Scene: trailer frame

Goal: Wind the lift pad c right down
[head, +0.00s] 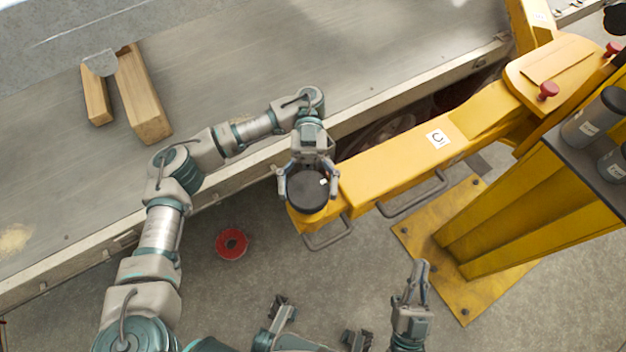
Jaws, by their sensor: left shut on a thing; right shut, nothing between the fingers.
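The lift pad c is a round black pad (306,193) at the end of the yellow lift arm (395,160), which carries a white label with the letter C (437,138). My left gripper (308,190) comes over the pad from above, with its fingers shut on opposite sides of the pad's rim. A small white mark shows on the pad's top. The screw under the pad is hidden. My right gripper (418,272) is shut and empty over the floor, below and right of the pad, apart from the lift arm.
A yellow lift column (530,215) with a floor plate (465,308) stands at right. Metal handles (412,195) stick out from the lift arm. A long grey bed (240,75) with wooden blocks (143,95) lies behind. A red ring (232,244) lies on the floor.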

